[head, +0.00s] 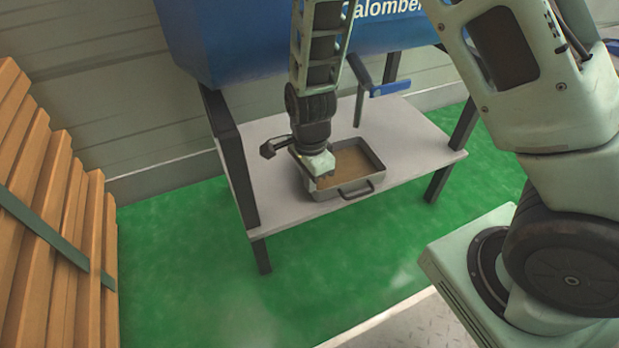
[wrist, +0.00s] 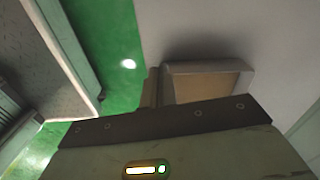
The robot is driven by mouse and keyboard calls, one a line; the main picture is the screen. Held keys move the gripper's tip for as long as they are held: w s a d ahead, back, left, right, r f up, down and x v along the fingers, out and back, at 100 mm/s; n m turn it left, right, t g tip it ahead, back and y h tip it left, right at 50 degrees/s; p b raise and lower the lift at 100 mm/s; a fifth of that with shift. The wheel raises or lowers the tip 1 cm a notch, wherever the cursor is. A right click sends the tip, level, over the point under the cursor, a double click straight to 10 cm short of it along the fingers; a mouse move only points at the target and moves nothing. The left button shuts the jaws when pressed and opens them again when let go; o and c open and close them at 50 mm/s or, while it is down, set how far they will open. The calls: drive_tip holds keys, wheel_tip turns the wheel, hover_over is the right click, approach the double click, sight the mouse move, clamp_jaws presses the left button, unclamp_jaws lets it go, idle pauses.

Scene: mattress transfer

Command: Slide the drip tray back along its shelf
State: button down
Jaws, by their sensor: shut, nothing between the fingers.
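The drip tray (head: 378,162) is a shallow grey metal pan with brownish content and a dark handle on its front side. It rests on the light grey shelf (head: 425,145) under the blue tank, a little left of the shelf's middle and close to its front edge. My gripper (head: 319,174) is shut and points down at the tray's left end. It hides the tray's left part; I cannot tell whether it touches the tray. In the wrist view, part of the tray (wrist: 205,68) shows just beyond the gripper body, and the fingertips are hidden.
A blue tank (head: 240,45) stands above the shelf on dark legs (head: 232,160). Stacked wooden boards (head: 50,200) stand at the left. The shelf right of the tray is bare.

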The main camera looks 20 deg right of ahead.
sight(311, 204)
wheel_tip(311, 204, down, 6)
drive_tip(key=b, duration=0.3)
drive_tip(key=shift+r, duration=0.2)
drive_tip(key=shift+d+r, duration=0.1)
drive_tip(key=shift+d, duration=0.1)
drive_tip(key=shift+w+d+p, duration=0.2)
drive_tip(key=shift+d+p, duration=0.55)
drive_tip(key=shift+d, duration=0.9)
